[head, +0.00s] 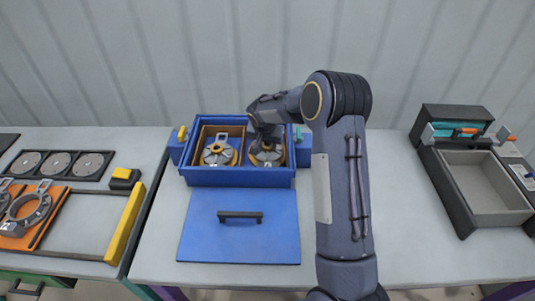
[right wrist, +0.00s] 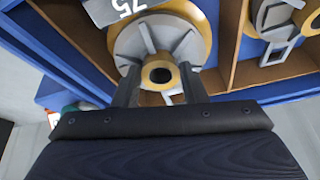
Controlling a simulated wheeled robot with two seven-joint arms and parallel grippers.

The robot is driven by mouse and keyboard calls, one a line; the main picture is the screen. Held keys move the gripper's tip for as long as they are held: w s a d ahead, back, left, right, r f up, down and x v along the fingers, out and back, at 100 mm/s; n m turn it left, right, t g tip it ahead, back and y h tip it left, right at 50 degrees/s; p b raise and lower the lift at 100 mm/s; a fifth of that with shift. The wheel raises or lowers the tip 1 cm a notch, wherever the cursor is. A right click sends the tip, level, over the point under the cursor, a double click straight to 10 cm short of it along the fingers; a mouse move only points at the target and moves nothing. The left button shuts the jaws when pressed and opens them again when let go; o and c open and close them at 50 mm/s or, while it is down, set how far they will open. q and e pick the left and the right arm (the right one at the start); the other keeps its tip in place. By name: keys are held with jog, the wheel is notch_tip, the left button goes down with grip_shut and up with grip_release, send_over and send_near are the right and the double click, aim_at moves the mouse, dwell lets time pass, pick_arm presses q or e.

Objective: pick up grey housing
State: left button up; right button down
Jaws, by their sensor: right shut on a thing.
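Two grey finned housings with yellow-orange rims are in the blue box (head: 238,178). The left housing (head: 217,154) sits in the left part of the box. The right housing (head: 267,157) is under my right gripper (head: 266,143), which reaches down into the box from above. In the right wrist view, my gripper's two dark fingers (right wrist: 160,90) are shut on the hub of this grey housing (right wrist: 158,42). The gripper partly hides the housing in the head view. My left gripper does not show.
Brown dividers (right wrist: 232,45) stand close around the held housing. A blue lid (head: 238,242) with a black handle lies in front of the box. A grey open tray (head: 485,185) is at right. An orange fixture (head: 28,213) is at left. The table between box and tray is clear.

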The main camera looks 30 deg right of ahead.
aim_at(263, 152)
jog(key=shift+r, duration=0.15)
notch_tip(263, 152, up, 8)
jog(key=a+g+y+p, duration=0.1)
jog(key=g+p, duration=0.1)
jog(key=p, duration=0.1)
jog(key=shift+w, duration=0.2)
dwell(0.4)
jog(key=shift+a+f+b, duration=0.1)
jog(key=shift+f+b, duration=0.25)
jog(key=shift+b, duration=0.1)
dwell(1.3)
jog(key=shift+s+a+b+x, duration=0.2)
jog(key=shift+b+x, duration=0.85)
jog(key=shift+x, duration=0.35)
jog(key=shift+s+a+b+x, duration=0.25)
jog(key=shift+b+x, duration=0.8)
jog(key=shift+x, duration=0.35)
jog(key=shift+s+a+b+x, duration=0.2)
jog(key=shift+b+x, duration=0.85)
jog(key=shift+x, duration=0.35)
dwell(0.6)
